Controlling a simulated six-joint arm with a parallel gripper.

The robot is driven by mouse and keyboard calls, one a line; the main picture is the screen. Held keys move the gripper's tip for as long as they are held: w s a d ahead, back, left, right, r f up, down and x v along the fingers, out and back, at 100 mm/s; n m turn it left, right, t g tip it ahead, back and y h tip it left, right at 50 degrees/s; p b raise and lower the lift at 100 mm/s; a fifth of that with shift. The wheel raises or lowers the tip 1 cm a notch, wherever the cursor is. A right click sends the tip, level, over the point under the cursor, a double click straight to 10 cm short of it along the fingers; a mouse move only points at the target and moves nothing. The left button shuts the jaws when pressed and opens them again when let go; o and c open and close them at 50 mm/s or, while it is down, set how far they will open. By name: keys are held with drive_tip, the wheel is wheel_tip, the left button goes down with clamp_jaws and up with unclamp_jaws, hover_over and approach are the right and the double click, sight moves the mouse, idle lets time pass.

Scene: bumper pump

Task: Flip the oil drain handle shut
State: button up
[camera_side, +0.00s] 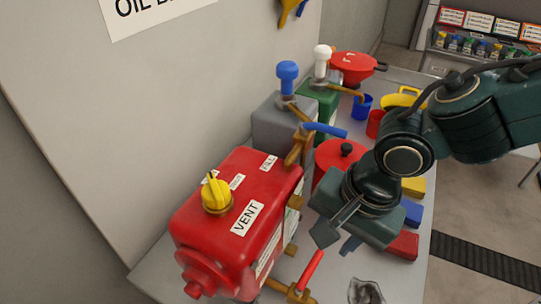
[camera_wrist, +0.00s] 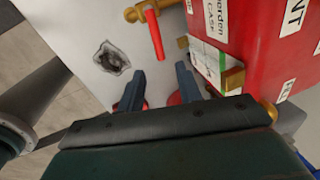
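A red handle (camera_side: 311,270) sits on a brass valve (camera_side: 291,292) low at the front of the red tank (camera_side: 232,215). It also shows in the wrist view (camera_wrist: 155,35), beyond my fingertips. A blue handle (camera_side: 325,130) lies roughly level on another brass valve (camera_side: 299,146) on the grey tank (camera_side: 280,122). I cannot read which handle is marked as the oil drain. My gripper (camera_side: 337,238) hangs above the bench, right of the red tank. In the wrist view (camera_wrist: 159,85) its fingers are apart with nothing between them. It is clear of both handles.
The red tank carries a yellow knob (camera_side: 216,193) and a VENT label. A red lidded pot (camera_side: 336,163) and coloured blocks (camera_side: 411,211) stand behind my gripper. A crumpled grey patch (camera_wrist: 113,57) lies on the bench near the red handle. Funnels and cups crowd the back.

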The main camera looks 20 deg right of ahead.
wheel_tip(320, 180, up, 7)
drive_tip(key=s, duration=0.1)
drive_tip(key=shift+d+r, duration=0.15)
drive_tip(key=shift+d, duration=0.3)
drive_tip(key=shift+c, duration=0.4)
drive_tip(key=shift+s, duration=0.15)
clamp_jaws()
drive_tip(key=s+d+f+n+t+y, duration=0.1)
drive_tip(key=s+d+f+n, duration=0.1)
drive_tip(key=n, duration=0.7)
drive_tip(key=s+d+f+n+t, duration=0.1)
drive_tip(key=s+f+n, duration=0.3)
drive_tip(key=n, duration=0.5)
drive_tip(key=shift+s+d+y, duration=0.4)
drive_tip(key=shift+s+d, duration=0.1)
drive_tip(key=shift+d, duration=0.3)
drive_tip(key=shift+f, duration=0.1)
